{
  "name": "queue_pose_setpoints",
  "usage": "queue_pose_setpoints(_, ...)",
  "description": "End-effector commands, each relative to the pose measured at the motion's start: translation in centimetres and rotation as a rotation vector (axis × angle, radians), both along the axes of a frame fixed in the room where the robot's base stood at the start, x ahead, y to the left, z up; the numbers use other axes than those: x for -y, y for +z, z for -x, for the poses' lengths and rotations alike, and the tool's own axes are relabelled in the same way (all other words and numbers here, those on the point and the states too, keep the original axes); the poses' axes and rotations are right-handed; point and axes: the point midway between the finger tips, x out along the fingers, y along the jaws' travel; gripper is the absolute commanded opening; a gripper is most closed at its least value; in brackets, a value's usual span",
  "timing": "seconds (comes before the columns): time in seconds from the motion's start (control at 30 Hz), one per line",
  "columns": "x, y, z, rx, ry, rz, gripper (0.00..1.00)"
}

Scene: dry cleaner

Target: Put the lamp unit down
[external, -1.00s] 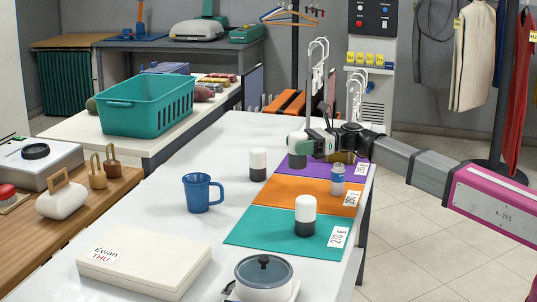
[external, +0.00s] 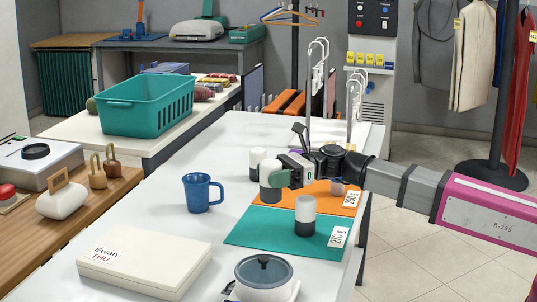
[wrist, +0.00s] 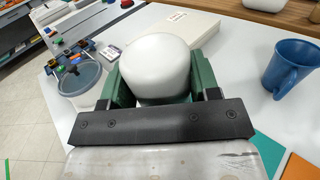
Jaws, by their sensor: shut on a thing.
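My gripper (external: 281,178) is shut on a lamp unit (external: 267,174), a short cylinder with a white top and dark lower part. In the wrist view its rounded white top (wrist: 155,66) sits between the green fingers. It is near the orange mat's left edge; whether its base touches anything I cannot tell. A similar white-and-dark unit (external: 305,214) stands upright on the teal mat (external: 262,228). Another white-topped one (external: 257,157) stands behind the held one, partly hidden. The orange mat (external: 326,198) is partly covered by my arm.
A blue mug (external: 200,193) stands left of the mats. A white box (external: 145,264) and a lidded pot (external: 264,275) are at the near end of the white table (external: 170,222). A clear upright hanger stand (external: 318,95) rises at the back. Table between mug and box is free.

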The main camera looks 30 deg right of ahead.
Motion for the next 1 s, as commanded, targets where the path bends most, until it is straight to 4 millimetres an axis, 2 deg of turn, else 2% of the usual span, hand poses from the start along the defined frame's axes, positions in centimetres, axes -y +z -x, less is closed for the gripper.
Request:
queue_pose_setpoints(0.07,-0.5,0.0,0.6,0.000,0.004,0.000,0.30)
queue_pose_setpoints(0.17,-0.5,-0.5,0.1,-0.002,0.004,0.000,0.30)
queue_pose_setpoints(0.5,1.8,-4.3,-6.1,-0.003,0.003,0.000,0.30)
queue_pose_setpoints(0.7,3.1,-6.3,-9.1,-0.002,0.004,0.000,0.30)
queue_pose_setpoints(0.83,3.5,-6.9,-9.9,-0.001,0.005,0.000,0.30)
queue_pose_setpoints(1.0,3.6,-7.6,-10.0,-0.001,0.006,0.000,0.30)
